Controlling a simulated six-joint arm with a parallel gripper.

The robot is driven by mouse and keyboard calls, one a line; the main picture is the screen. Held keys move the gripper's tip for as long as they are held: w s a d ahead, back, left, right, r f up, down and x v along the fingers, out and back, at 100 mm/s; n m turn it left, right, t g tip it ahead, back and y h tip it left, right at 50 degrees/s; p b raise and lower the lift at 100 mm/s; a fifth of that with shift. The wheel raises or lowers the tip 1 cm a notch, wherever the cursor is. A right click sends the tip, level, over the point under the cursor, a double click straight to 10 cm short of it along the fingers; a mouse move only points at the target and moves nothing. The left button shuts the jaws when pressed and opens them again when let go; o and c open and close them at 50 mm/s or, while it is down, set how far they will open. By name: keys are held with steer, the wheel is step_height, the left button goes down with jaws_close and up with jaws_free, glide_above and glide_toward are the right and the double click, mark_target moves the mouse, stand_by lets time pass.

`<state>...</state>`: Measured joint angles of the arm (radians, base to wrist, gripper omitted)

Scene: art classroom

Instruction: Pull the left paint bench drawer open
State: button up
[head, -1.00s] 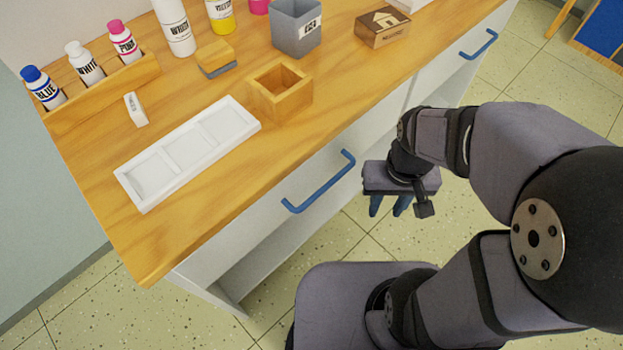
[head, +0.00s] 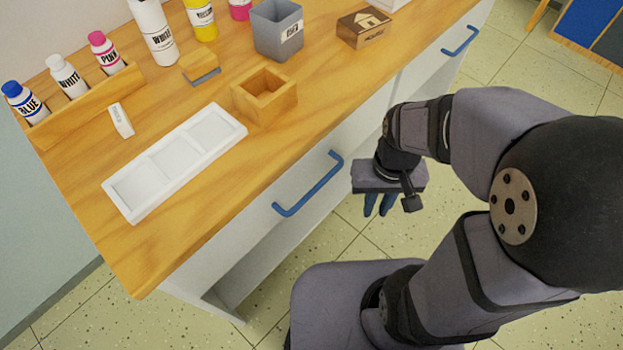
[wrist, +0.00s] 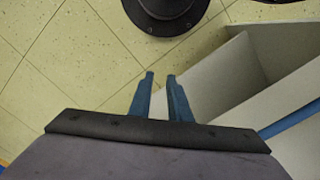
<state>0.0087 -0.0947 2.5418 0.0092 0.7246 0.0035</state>
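The left paint bench drawer has a white front (head: 240,236) below the wooden top, and it looks closed. Its blue bar handle (head: 308,185) runs along the front. In the wrist view this handle (wrist: 291,121) shows only in part at the right edge. My gripper (head: 378,210) hangs over the floor, to the right of the handle in the head view and apart from it. Its two blue fingers point down, with a narrow gap and nothing between them in the wrist view (wrist: 161,75).
The right drawer's blue handle (head: 460,41) is farther along the bench. A white palette tray (head: 130,212), wooden box (head: 265,103), grey bin (head: 277,32) and paint bottles (head: 155,33) stand on the bench top (head: 150,255). Open shelf space lies below the left drawer. Floor beside my gripper is clear.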

mark_target(318, 189)
steer(key=s+a+f+m+g+y+p, duration=0.3)
steer(key=s+f+m+g+y+p, duration=0.3)
steer(key=s+f+m+g+p, duration=0.5)
steer(key=s+d+r+n+g+h+p, duration=0.3)
steer(key=s+r+n+h, duration=0.25)
steer(key=s, duration=0.45)
steer(key=d+r+n+t+h+p, duration=0.4)
steer(key=d+r+n+h+p, duration=0.4)
steer(key=h, duration=0.5)
steer(key=w+a+r+n+t+h+b, duration=0.25)
steer(key=w+n+t, duration=0.55)
steer(key=w+t, duration=0.4)
steer(key=w+a+r+n+t+y, duration=0.1)
steer(key=a+n+t+y, duration=0.1)
steer(key=a, duration=0.4)
steer(key=w+a+r+n+t+y+p, duration=0.1)
steer(key=w+a+n+t+y, duration=0.1)
steer(key=a+t, duration=0.4)
steer(key=w+a+r+n+t+y+p, duration=0.1)
steer(key=a+n+t+y, duration=0.3)
steer(key=a, duration=0.4)
steer(key=shift+w+a+n+t, duration=0.1)
steer(key=shift+w+n+t, duration=0.2)
steer(key=shift+w+n, duration=0.25)
steer(key=shift+b+x, duration=0.55)
steer(key=shift+x, duration=3.15)
